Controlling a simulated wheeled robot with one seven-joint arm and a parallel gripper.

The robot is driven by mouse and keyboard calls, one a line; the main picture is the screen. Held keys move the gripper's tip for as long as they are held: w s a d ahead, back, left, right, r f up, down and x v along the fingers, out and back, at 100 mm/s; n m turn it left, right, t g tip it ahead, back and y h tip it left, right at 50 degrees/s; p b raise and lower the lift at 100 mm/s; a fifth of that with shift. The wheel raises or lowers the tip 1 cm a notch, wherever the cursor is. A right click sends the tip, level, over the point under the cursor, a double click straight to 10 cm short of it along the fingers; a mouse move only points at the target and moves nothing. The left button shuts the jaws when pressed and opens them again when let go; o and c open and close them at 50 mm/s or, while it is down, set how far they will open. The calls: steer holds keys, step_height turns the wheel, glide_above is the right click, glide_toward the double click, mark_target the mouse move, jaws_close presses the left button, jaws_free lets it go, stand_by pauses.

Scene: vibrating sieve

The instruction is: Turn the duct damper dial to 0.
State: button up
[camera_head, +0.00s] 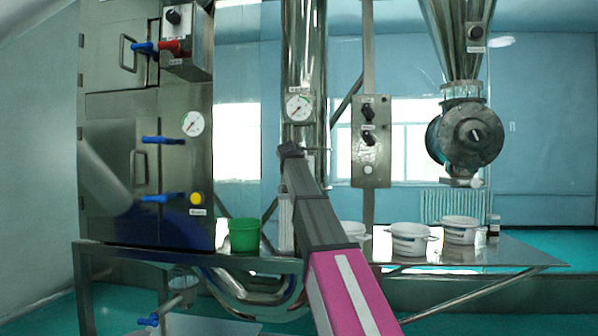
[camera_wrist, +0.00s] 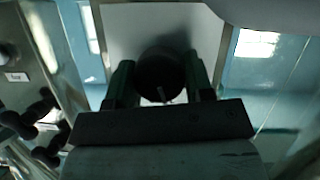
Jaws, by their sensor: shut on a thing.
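The duct damper dial (camera_wrist: 160,72) is a dark round knob in front of a pale plate in the wrist view. A small light mark shows near its lower edge; I cannot read any scale or number. My gripper (camera_wrist: 159,84) has one dark finger on each side of the dial and is shut on it. In the head view my gripper (camera_head: 291,150) is at the shiny vertical duct (camera_head: 304,50), just below a round white gauge (camera_head: 299,107). My gripper and arm hide the dial there.
A panel with two black knobs (camera_head: 370,125) hangs right of the duct. A steel cabinet (camera_head: 110,215) with blue handles stands at left. A green bucket (camera_head: 244,236) and white buckets (camera_head: 409,241) stand on the steel table (camera_head: 500,262). A round valve (camera_head: 466,140) hangs at right.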

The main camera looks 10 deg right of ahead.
steer(key=n+h, duration=0.2)
steer(key=n, duration=0.2)
steer(key=shift+a+h, duration=0.1)
steer(key=shift+h, duration=0.2)
stand_by(0.6)
steer(key=o, duration=0.9)
steer(key=v, duration=1)
steer(key=shift+s+a+r, duration=0.15)
steer(key=shift+s+a, duration=0.1)
steer(key=shift+a, duration=0.05)
